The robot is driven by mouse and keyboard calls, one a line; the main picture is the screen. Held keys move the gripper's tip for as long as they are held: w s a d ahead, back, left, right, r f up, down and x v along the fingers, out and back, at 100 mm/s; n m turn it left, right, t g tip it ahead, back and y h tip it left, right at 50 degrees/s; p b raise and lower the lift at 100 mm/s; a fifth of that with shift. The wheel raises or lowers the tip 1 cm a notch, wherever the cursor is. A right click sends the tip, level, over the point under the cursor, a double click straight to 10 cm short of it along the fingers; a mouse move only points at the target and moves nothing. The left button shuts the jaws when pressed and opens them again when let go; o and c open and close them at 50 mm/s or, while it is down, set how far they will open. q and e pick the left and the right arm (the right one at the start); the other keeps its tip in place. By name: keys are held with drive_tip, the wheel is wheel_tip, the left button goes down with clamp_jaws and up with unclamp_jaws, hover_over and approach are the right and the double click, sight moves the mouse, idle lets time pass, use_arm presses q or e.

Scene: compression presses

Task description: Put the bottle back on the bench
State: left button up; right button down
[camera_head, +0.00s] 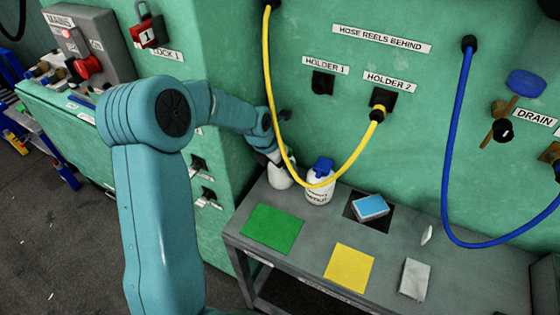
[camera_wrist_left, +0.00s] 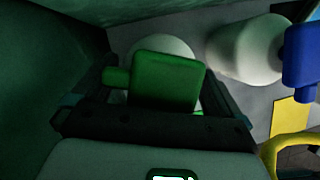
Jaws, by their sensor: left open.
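A white bottle (camera_head: 280,176) with a green pump top (camera_wrist_left: 168,80) stands at the back left of the grey bench (camera_head: 306,226). In the head view my arm hides its top. My left gripper (camera_head: 282,157) is at the top of this bottle; in the left wrist view its open fingers (camera_wrist_left: 155,98) lie on either side of the green top. A second white bottle (camera_head: 318,189) with a blue top stands just right of it and shows at the right of the left wrist view (camera_wrist_left: 245,48). My right gripper is not in view.
A yellow hose (camera_head: 270,85) hangs close beside my gripper and loops past the blue-topped bottle to holder 2. A green mat (camera_head: 272,229), yellow mat (camera_head: 348,267), blue sponge (camera_head: 370,206) and pale block (camera_head: 414,278) lie on the bench. The green machine wall (camera_head: 215,225) stands left.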

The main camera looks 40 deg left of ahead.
use_arm(q)
drive_tip(key=v, duration=0.7)
drive_tip(key=shift+r, duration=0.1)
